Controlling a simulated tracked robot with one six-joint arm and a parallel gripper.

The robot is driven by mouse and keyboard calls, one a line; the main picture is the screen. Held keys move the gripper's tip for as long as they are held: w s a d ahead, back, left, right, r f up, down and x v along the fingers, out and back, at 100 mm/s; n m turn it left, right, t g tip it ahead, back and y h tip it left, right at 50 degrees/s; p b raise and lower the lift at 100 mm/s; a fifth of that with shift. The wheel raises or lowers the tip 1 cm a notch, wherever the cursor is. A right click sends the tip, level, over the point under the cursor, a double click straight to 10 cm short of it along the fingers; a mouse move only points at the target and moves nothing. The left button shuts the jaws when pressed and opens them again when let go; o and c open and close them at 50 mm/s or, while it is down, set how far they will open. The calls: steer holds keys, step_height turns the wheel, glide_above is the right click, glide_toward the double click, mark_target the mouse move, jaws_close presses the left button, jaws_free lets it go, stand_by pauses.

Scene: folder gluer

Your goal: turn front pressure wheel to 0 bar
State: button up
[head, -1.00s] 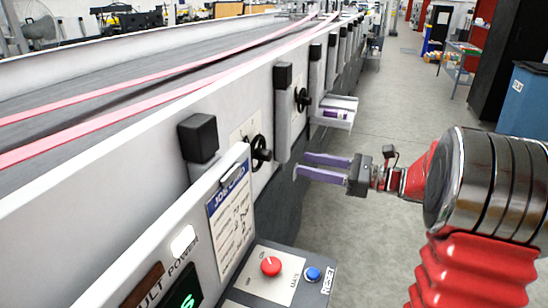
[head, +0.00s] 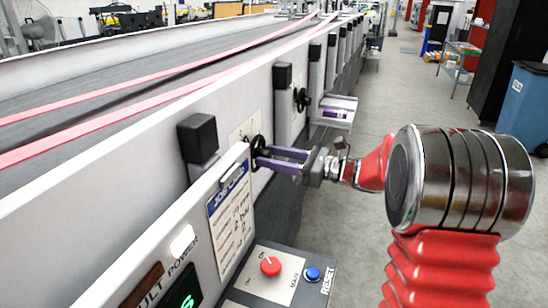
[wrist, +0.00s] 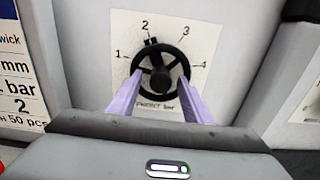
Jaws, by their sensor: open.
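The front pressure wheel is a black handwheel (wrist: 160,71) on a white dial plate (wrist: 187,27) marked 1 to 4, with "FRONT" and "bar" below it. Its dark pointer block sits near the 2. In the head view the wheel (head: 258,151) is on the side of the long white machine, partly behind my gripper. My gripper (head: 262,157) has purple fingers and is open, with the tips at the wheel. In the wrist view the fingers (wrist: 160,92) lie at the left and right of the wheel's lower rim. I cannot tell whether they touch it.
A second black handwheel (head: 302,99) sits farther along the machine, near a small white tray (head: 338,110). A job card (head: 230,208) and a control panel with a red knob (head: 270,266) and blue reset button (head: 312,274) are nearer.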

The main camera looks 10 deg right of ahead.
steer(key=shift+c, duration=0.7)
steer(key=c, duration=0.9)
steer(key=shift+d, duration=0.15)
